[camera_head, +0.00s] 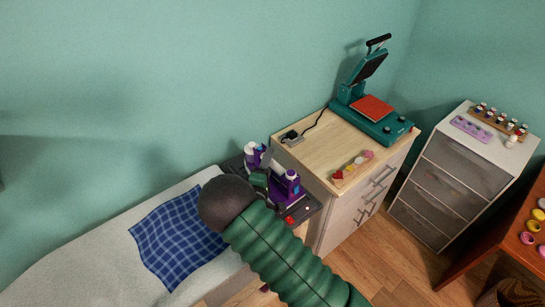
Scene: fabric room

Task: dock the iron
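The purple and white iron (287,186) is over the dark dock (308,207) at the right end of the ironing board. A red spot shows on the dock's front edge. My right arm, green and ribbed, comes in from the bottom with a dark round wrist. My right gripper (262,178) is at the iron, overlapping its middle. The wrist and arm hide much of the iron and the fingertips, so I cannot tell whether the fingers are closed on it, or whether the iron rests fully in the dock. My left gripper is not in view.
A blue checked cloth (172,232) lies on the pale ironing board (92,258). Right of the dock stands a wooden-topped cabinet (318,142) with a teal heat press (372,112) and a small tray (353,167). A drawer unit (462,172) with bottles stands further right.

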